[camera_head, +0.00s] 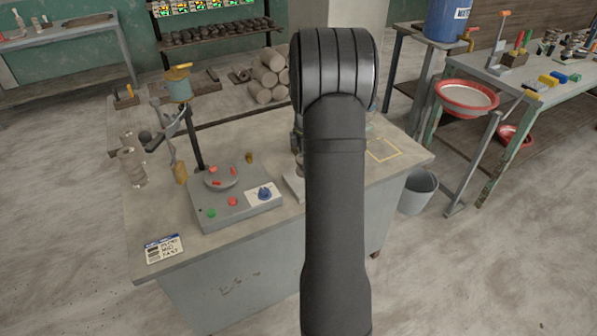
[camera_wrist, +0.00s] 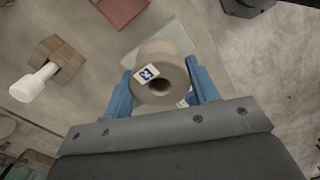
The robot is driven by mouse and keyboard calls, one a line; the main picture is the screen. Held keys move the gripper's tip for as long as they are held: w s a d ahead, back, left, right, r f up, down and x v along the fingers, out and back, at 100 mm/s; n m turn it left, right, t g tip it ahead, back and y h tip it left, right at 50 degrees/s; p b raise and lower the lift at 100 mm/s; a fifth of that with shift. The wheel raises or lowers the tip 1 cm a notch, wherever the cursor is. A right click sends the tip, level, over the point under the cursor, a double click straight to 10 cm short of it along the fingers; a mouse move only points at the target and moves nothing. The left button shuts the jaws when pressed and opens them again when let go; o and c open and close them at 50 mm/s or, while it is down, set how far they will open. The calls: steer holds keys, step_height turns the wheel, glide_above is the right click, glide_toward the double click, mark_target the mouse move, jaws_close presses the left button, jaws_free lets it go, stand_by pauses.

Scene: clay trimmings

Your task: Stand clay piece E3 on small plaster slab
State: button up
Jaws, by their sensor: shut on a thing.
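In the wrist view a grey-brown clay piece (camera_wrist: 170,58), a thick ring-like cylinder with a dark central hole, sits between the blue fingers of my gripper (camera_wrist: 162,84). The gripper is shut on it. A small label with a blue mark is on the piece; I cannot read E3 on it. A pale flat patch (camera_wrist: 196,28) shows beyond the piece and may be the plaster slab; whether the piece touches it I cannot tell. A pale slab edge (camera_head: 294,186) shows left of my arm.
A grey control box (camera_head: 236,205) with buttons and a round plate stands on the bench, left of my arm. A yellow outlined square (camera_head: 383,150) lies right of it. A brown block with a white cylinder (camera_wrist: 36,82) is at left in the wrist view. A bucket (camera_head: 418,190) stands beside the bench.

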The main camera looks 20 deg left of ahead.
steer(key=shift+w+a+f, duration=0.1)
steer(key=shift+a+f, duration=0.3)
steer(key=shift+a, duration=0.2)
steer(key=shift+w+a+f, duration=0.1)
steer(key=shift+a+f, duration=0.3)
steer(key=shift+a, duration=0.2)
steer(key=shift+f, duration=1.9)
steer(key=shift+f, duration=0.15)
steer(key=o, duration=1.2)
steer(key=shift+o, duration=0.2)
step_height(320, 180, up, 12)
steer(key=shift+r, duration=0.2)
